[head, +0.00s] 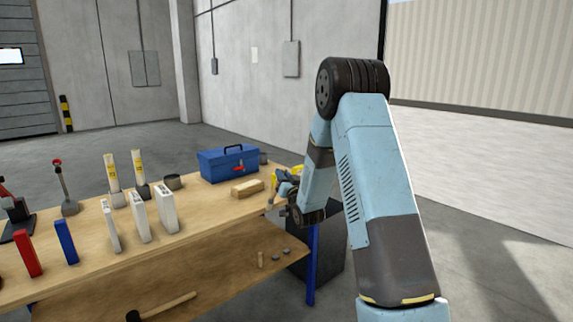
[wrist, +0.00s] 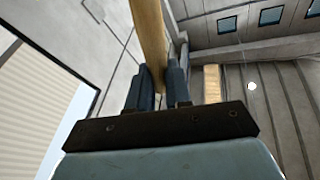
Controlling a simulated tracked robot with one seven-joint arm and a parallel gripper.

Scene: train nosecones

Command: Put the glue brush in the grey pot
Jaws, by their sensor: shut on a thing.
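The glue brush shows in the wrist view as a long pale wooden handle (wrist: 149,40) between my two fingers, running up out of the picture. My gripper (wrist: 154,84) is shut on this handle; the bristle end is not clear. In the head view my gripper (head: 286,186) is at the bench's right end, partly hidden by my arm, with a thin stick-like piece of the brush (head: 272,189) beside it. A dark grey pot (head: 173,182) stands on the bench left of the blue toolbox, well to the left of my gripper.
The blue toolbox (head: 228,165) and a wooden block (head: 247,188) lie between gripper and pot. White upright pieces (head: 140,217) and yellow-labelled tubes (head: 112,172) stand further left. A mallet (head: 160,307) lies on the lower shelf.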

